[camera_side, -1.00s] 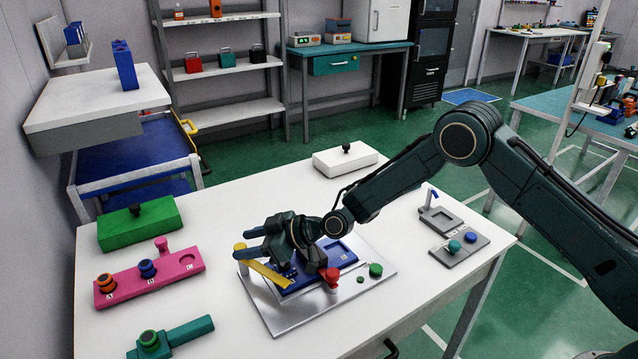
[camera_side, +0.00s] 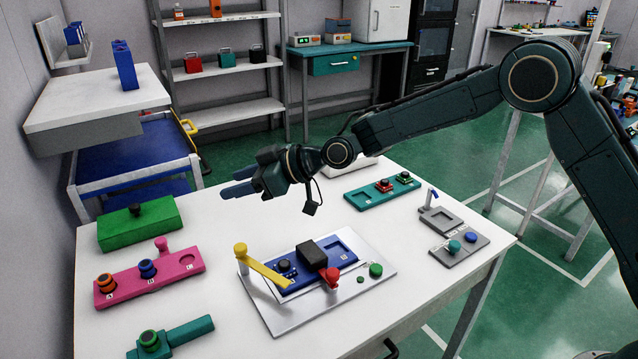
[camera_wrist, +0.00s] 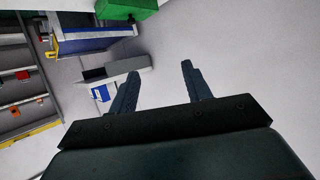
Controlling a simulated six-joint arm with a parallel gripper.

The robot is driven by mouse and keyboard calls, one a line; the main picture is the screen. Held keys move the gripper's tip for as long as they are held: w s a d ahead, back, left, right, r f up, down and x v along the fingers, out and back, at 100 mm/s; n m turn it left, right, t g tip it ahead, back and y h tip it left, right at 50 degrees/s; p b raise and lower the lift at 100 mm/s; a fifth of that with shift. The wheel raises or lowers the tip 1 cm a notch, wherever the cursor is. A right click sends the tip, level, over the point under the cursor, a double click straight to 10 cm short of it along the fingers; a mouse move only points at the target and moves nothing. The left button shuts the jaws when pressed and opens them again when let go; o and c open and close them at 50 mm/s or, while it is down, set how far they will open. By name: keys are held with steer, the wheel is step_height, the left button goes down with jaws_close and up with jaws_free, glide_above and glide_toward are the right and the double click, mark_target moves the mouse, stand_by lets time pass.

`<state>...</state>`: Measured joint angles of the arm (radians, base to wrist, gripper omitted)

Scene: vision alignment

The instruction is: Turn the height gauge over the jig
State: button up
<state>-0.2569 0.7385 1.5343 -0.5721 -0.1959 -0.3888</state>
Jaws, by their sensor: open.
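The jig is a silver plate (camera_side: 335,310) with a blue block (camera_side: 318,262) on it, on the white table in the side view. A yellow bar with a yellow knob (camera_side: 240,249), which looks like the height gauge, stands at the plate's left corner. The bar slants right and toward the camera along the blue block's front-left edge. A black block (camera_side: 312,253) sits on the blue block, beside a red knob (camera_side: 333,275). My gripper (camera_side: 236,183) is open and empty, high above the table behind the jig. Its spread fingers show in the wrist view (camera_wrist: 160,72).
A pink holder (camera_side: 180,276), a green box (camera_side: 140,222) and a teal tool (camera_side: 180,335) lie on the left. A teal tray (camera_side: 382,191) and grey fixtures (camera_side: 458,243) stand at the right. A green knob (camera_side: 376,270) is on the plate. The table between holder and jig is clear.

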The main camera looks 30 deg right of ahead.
steer(key=shift+r, duration=1.8)
steer(key=shift+a+f, duration=0.1)
steer(key=shift+f, duration=0.05)
steer(key=c, duration=0.8)
steer(key=shift+a+f, duration=0.2)
steer(key=shift+f, duration=0.05)
jaws_close()
steer(key=s+a+f+m+g+h, duration=0.1)
steer(key=s+a+f+h, duration=0.15)
steer(key=f+h, duration=0.2)
steer(key=s+a+f+m+h, duration=0.1)
steer(key=a+f+h, duration=0.2)
steer(key=f, duration=0.3)
steer(key=s+a+f+m+g+h, duration=0.1)
steer(key=s+m+h, duration=0.3)
steer(key=s, duration=0.7)
steer(key=shift+s+a+f+m+h, duration=0.2)
steer(key=shift+a+f+m+h, duration=0.35)
steer(key=shift+h, duration=0.6)
